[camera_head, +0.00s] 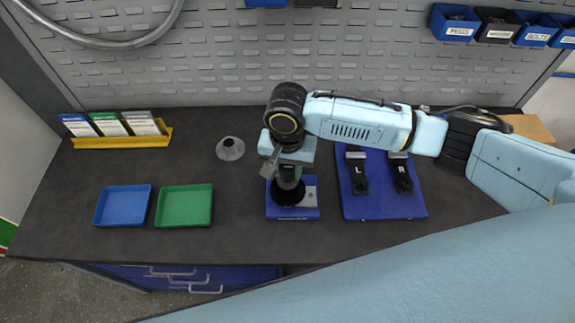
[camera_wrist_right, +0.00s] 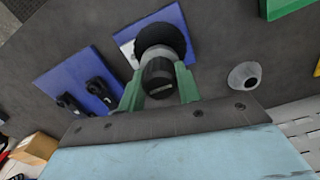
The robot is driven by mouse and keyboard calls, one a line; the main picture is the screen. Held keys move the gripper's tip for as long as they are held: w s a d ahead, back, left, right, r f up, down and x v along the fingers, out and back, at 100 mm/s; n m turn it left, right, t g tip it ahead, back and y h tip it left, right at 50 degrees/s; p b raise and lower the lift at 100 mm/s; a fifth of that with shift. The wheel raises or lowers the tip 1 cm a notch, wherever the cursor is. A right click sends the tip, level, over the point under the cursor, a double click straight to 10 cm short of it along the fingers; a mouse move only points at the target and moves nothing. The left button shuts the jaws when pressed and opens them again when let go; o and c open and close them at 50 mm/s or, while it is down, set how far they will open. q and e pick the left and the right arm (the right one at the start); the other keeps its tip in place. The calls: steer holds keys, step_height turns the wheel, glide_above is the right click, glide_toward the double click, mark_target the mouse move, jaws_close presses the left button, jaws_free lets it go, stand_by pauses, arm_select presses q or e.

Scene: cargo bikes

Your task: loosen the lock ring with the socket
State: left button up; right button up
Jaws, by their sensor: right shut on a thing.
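My right gripper (camera_head: 288,178) points down over a blue fixture (camera_head: 307,212) on the workbench. In the right wrist view its green fingers (camera_wrist_right: 158,88) are shut on the socket (camera_wrist_right: 158,72), a dark-topped grey cylinder. The socket stands over the middle of a black toothed disc (camera_wrist_right: 166,36), which also shows under the gripper in the head view (camera_head: 288,196). The lock ring is hidden beneath the socket, so I cannot tell how well they are seated. My left gripper is not in view.
A grey cone-shaped part (camera_head: 230,149) stands to the left. Blue (camera_head: 122,206) and green (camera_head: 184,206) trays lie further left. A blue board (camera_head: 385,206) with black pieces marked L and R is close on the right. Labelled bins (camera_head: 455,24) hang at the back.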

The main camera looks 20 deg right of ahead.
steer(key=shift+f, duration=0.5)
stand_by(1.0)
steer(key=o, duration=0.5)
steer(key=shift+c, duration=0.2)
jaws_close()
steer(key=shift+s+f+p, duration=0.1)
steer(key=shift+p, duration=0.6)
